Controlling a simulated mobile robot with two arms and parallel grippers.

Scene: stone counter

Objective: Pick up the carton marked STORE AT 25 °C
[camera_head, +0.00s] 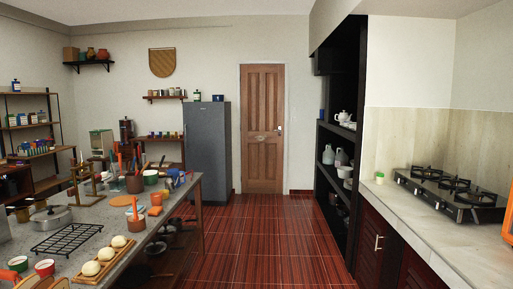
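I cannot make out a carton marked STORE AT 25 °C; no label text is readable at this size. Small boxes and jars stand on the left rack (30,126), too small to tell apart. A small pale item with a green top (379,178) stands at the far left end of the right stone counter (440,228); I cannot tell whether it is a carton or a jar. Neither of my grippers is in view.
A long table (160,222) at left holds a pot (50,219), a black rack (67,240) and a wooden tray with pale rounds (80,279). A black gas stove (450,190) sits on the right counter. The red tiled floor (265,245) between is clear to the door (262,130).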

